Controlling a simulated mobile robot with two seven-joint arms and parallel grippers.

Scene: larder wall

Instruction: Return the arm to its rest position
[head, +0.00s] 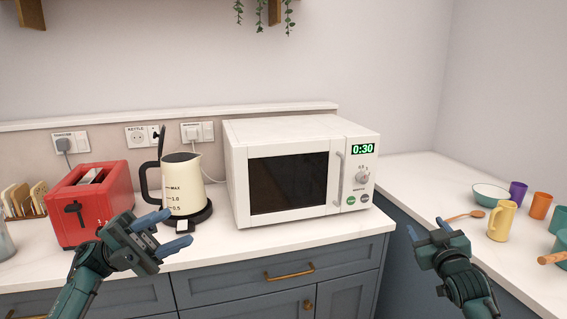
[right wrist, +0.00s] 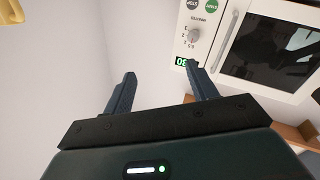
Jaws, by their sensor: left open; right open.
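My left gripper (head: 166,230) is open and empty in the head view, in front of the counter near the toaster and kettle. My right gripper (head: 429,230) is open and empty in front of the corner of the counter, right of the microwave. In the right wrist view its two fingers (right wrist: 160,90) stand apart with nothing between them.
A red toaster (head: 90,205), a cream kettle (head: 183,187) and a white microwave (head: 237,180) with its door closed, showing 0:30, stand on the counter. The right counter holds a yellow mug (head: 502,221), a wooden spoon (head: 465,215), a bowl (head: 491,195) and cups.

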